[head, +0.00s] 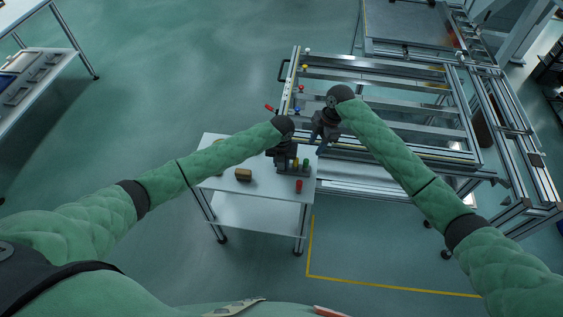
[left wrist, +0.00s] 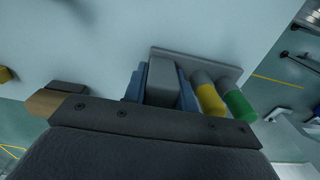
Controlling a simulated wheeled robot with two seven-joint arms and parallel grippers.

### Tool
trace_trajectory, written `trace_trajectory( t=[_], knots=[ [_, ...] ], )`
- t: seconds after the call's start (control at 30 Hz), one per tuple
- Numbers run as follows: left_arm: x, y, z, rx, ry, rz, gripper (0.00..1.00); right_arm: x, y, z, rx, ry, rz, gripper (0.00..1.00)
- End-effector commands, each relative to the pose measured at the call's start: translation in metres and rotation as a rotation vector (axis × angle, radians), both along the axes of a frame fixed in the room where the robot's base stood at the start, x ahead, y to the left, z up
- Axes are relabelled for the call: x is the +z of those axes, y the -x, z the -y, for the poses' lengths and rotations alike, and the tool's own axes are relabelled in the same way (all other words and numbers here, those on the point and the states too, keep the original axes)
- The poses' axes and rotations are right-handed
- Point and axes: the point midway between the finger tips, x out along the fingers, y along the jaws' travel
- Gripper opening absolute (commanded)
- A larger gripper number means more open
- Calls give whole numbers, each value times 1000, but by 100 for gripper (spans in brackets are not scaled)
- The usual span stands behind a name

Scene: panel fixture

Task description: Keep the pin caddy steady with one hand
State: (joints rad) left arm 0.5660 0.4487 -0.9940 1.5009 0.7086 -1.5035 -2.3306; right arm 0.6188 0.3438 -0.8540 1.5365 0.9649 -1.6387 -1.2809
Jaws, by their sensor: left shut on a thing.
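The pin caddy (head: 296,172) is a dark grey base on the small white table. It also shows in the left wrist view (left wrist: 222,68), with a yellow pin (left wrist: 209,97) and a green pin (left wrist: 239,106) standing in it. My left gripper (head: 282,165) is at the caddy's left end. In the left wrist view its blue-grey fingers (left wrist: 162,88) are shut on a grey upright block of the caddy, one finger on each side. My right gripper (head: 318,138) is above the near left corner of the panel fixture, apart from the caddy; its jaw opening is too small to tell.
A red pin (head: 299,186) stands on the white table (head: 225,186) just in front of the caddy. A tan and dark block (head: 243,174) lies to the left. The aluminium panel fixture (head: 390,82) with coloured knobs stands behind and right.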

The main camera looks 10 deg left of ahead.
Motion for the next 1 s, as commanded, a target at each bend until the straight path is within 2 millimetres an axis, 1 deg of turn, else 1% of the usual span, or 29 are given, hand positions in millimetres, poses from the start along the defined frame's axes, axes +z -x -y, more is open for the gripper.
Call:
trace_trajectory(
  t=[0.6, 0.8, 1.0],
  knots=[
    [0, 0, 0, 0, 0, 0, 0, -67, 10, -18, -1, 0, 1, 40],
    [0, 0, 0, 0, 0, 0, 0, -83, 13, -23, -2, -2, 1, 40],
    [0, 0, 0, 0, 0, 0, 0, -90, 14, -24, -1, -1, 0, 40]
  ],
)
